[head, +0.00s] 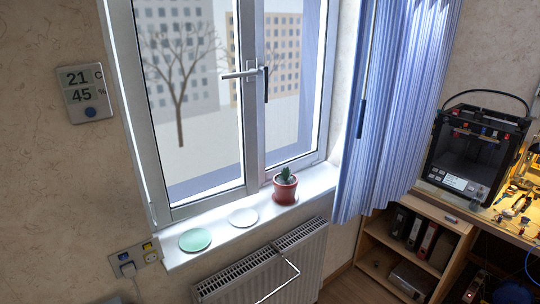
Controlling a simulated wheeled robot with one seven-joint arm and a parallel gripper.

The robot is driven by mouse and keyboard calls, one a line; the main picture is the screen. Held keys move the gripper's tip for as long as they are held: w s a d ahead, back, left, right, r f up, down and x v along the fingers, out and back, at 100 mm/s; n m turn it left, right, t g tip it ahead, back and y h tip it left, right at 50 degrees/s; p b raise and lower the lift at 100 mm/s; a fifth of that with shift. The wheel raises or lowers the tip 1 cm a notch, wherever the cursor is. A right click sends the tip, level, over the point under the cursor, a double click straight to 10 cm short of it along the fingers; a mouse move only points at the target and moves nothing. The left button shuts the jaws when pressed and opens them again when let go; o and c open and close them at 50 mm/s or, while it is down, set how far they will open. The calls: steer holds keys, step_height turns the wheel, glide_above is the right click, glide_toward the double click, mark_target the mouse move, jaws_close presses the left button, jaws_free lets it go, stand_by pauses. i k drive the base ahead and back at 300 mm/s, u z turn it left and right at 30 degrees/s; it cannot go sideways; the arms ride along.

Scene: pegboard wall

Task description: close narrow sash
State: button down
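The window has a wide left sash (205,205) and a narrow right part (294,157), both showing a view of buildings. A light lever handle (240,74) lies roughly level near the meeting stiles. A dark upright piece (266,85) is just right of it. I cannot tell whether the narrow sash is ajar or flush with its frame. Its right side is close to the curtain. My gripper is not in view.
A potted cactus (285,187), a white disc (243,217) and a green disc (195,239) stand on the sill (222,230). A blue curtain (400,100) hangs at right. A radiator (240,279) is below. Shelves (445,242) and a printer (474,150) are farther right.

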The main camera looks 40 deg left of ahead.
mark_target(122, 12)
steer(key=u, duration=0.45)
steer(key=i, duration=0.65)
steer(key=u, duration=1.05)
steer(key=i, duration=0.3)
steer(key=u, duration=0.35)
